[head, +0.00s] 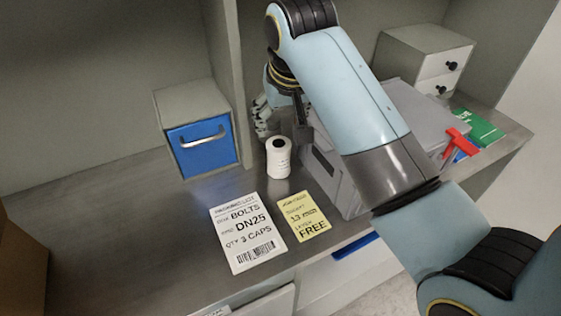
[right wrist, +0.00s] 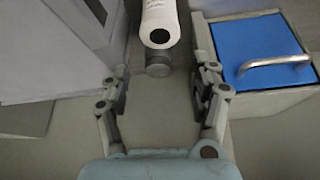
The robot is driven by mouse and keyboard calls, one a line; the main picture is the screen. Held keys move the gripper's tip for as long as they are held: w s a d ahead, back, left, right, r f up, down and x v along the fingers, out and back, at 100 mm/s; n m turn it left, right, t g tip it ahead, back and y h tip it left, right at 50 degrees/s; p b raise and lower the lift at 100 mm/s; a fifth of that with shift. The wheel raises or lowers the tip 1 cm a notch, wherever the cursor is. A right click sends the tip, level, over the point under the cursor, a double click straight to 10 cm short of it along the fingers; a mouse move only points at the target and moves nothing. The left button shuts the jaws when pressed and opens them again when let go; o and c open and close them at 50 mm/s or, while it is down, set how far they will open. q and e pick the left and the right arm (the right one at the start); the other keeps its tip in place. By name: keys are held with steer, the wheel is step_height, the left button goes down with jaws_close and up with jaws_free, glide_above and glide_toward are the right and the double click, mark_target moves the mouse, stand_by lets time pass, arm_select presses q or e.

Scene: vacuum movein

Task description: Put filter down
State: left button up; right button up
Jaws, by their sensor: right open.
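A white cylinder with a dark round hole in its top, which I take as the filter (head: 278,158), stands upright on the grey counter (head: 130,210). My right gripper (head: 282,128) is just behind it, its fingers spread apart and empty. In the right wrist view the white cylinder (right wrist: 160,18) lies beyond the open fingertips (right wrist: 164,76), apart from both fingers. A grey round piece (right wrist: 158,66) shows near its dark end; I cannot tell what it is. My left gripper is not in view.
A blue-fronted drawer box (head: 203,146) stands left of the cylinder. A grey case (head: 345,190) is close on its right, partly hidden by my right arm. A white bolts card (head: 247,235) and yellow note (head: 303,217) lie in front. The left counter is clear.

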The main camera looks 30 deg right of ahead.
mark_target(279, 144)
step_height(279, 144, down, 5)
steer(key=shift+w+f, duration=0.1)
steer(key=shift+f, duration=0.05)
steer(key=x, duration=0.7)
steer(key=c, duration=1.2)
